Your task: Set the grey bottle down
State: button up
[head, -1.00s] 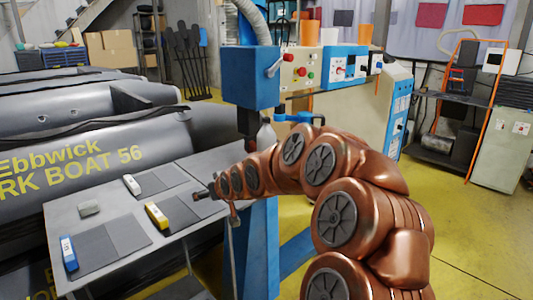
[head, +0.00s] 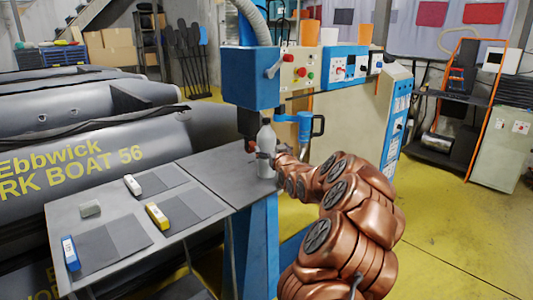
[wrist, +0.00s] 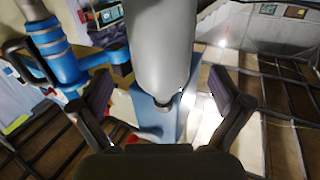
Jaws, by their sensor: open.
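The grey bottle (head: 266,152) is upright at the right end of the grey table (head: 224,184), beside the blue machine column. My gripper (head: 272,158) is at its side, at mid height. In the wrist view the bottle (wrist: 162,45) fills the upper middle, its narrow neck end pointing down the picture. The two fingers of my gripper (wrist: 163,97) are spread apart on either side of it, with visible gaps. I cannot tell whether the bottle's base rests on the table top.
The table holds a yellow tool (head: 157,216), a blue-and-white one (head: 70,253), a white one (head: 132,185), a small grey block (head: 90,208) and dark mats. The blue machine head (head: 250,78) hangs close above the bottle. Grey inflatable boats (head: 90,155) lie behind.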

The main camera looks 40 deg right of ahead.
aim_at(269, 145)
jog(key=shift+r+p+x, duration=0.15)
jog(key=shift+p+x, duration=0.2)
jog(key=shift+x, duration=0.4)
jog(key=shift+r+p+x, duration=0.1)
jog(key=shift+p+x, duration=0.2)
jog(key=shift+x, duration=1.6)
jog(key=shift+f, duration=0.1)
jog(key=c, duration=1.4)
